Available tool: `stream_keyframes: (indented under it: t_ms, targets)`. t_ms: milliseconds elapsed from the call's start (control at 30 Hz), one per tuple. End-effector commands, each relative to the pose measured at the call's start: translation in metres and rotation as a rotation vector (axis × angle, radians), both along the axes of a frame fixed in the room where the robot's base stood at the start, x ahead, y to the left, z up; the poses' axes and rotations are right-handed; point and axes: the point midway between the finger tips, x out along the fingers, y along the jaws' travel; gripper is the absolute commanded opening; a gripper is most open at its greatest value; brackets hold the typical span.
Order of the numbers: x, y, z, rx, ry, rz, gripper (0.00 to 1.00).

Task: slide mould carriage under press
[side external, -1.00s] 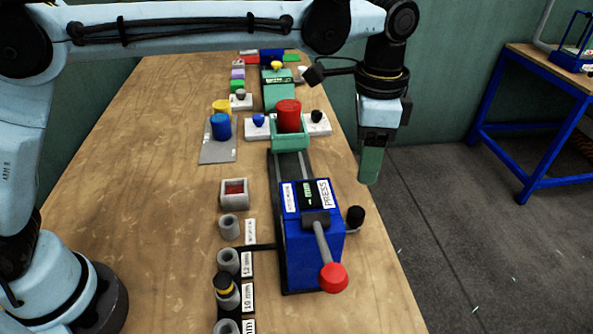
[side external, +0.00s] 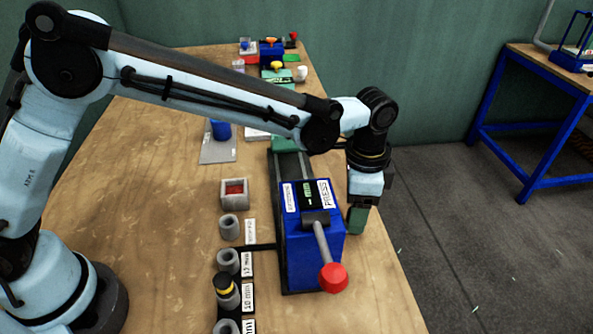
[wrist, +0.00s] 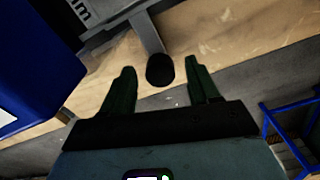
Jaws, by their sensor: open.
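The blue press (side external: 314,245), labelled PRESS, has a lever ending in a red ball (side external: 333,277). It stands over a dark rail (side external: 290,168). On the rail behind it, only a sliver of the green mould carriage (side external: 284,144) shows; my arm hides the rest. My gripper (side external: 357,222) is low on the press's right side, pointing down. In the wrist view my gripper (wrist: 163,85) is open, and a black knob (wrist: 160,69) on a grey bar (wrist: 146,34) lies between its fingertips in the picture. I cannot tell whether they touch it. The press (wrist: 35,65) is at left there.
A stone-coloured box (side external: 235,194) with red contents and several grey cylinders (side external: 229,228) with labels line the press's left. A blue cylinder (side external: 220,129) stands on a grey plate. The wooden table (side external: 160,250) is bare at left; its right edge is close to my gripper.

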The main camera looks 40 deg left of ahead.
Motion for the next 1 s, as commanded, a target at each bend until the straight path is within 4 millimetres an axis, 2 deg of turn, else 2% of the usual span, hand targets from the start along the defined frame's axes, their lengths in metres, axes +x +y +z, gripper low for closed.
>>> stream_keyframes:
  t_ms: [200, 233, 600, 833, 1000]
  targets:
    - [0.0, 0.0, 0.0, 0.0, 0.0, 0.0, 0.6]
    - [0.0, 0.0, 0.0, 0.0, 0.0, 0.0, 0.57]
    - [0.0, 0.0, 0.0, 0.0, 0.0, 0.0, 0.01]
    - [-0.001, -0.001, 0.0, 0.0, 0.0, -0.001, 0.0]
    - [-0.017, -0.017, 0.0, 0.0, 0.0, -0.004, 0.0]
